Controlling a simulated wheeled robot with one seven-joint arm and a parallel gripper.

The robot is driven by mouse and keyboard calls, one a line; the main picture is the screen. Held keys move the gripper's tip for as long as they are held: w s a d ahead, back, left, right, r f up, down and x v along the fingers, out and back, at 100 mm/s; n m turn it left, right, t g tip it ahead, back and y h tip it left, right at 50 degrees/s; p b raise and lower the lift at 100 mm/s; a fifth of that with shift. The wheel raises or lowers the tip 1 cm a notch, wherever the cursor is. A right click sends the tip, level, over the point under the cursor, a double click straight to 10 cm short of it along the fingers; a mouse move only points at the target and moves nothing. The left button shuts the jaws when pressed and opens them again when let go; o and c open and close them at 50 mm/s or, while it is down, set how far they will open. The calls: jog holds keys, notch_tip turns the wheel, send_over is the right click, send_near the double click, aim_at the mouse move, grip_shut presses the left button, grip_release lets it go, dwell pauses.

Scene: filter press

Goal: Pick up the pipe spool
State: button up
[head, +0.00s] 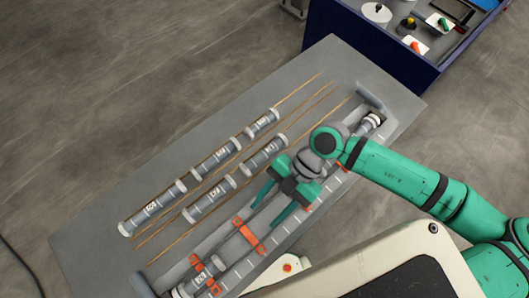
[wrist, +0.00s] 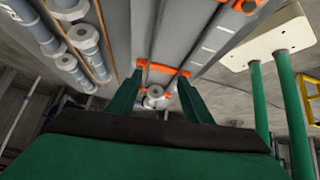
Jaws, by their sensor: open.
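Several grey pipe spools with white end flanges lie in two rows on the grey table in the head view, among them a near one (head: 152,207), a middle one (head: 209,200) and a far one (head: 263,157). Which one is meant cannot be told. Some also show at the upper left of the wrist view (wrist: 84,38). My gripper (head: 268,212) is open and empty, to the right of the rows, above the track with orange brackets. In the wrist view, an orange bracket (wrist: 163,68) crosses near my open fingertips (wrist: 159,79), with a small flanged part (wrist: 153,98) beyond.
Thin wooden strips (head: 165,238) run beside the spools. Orange brackets (head: 248,236) stand along the track, and a flanged grey part (head: 186,288) lies at its near end. A blue bin (head: 370,45) with small parts stands behind the table (head: 85,243). Its left side is bare.

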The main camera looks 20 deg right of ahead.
jog(key=w+d+r+t+h, duration=0.15)
jog(key=w+d+h, duration=0.35)
jog(key=w, duration=0.5)
notch_tip(320, 180, up, 4)
jog(key=m+t+h, duration=0.1)
jog(key=h, duration=0.2)
send_over(264, 152)
notch_tip(264, 152, down, 5)
jog(key=shift+w+r, duration=0.1)
jog(key=shift+r, duration=0.05)
jog(key=shift+f, duration=2.65)
grip_shut()
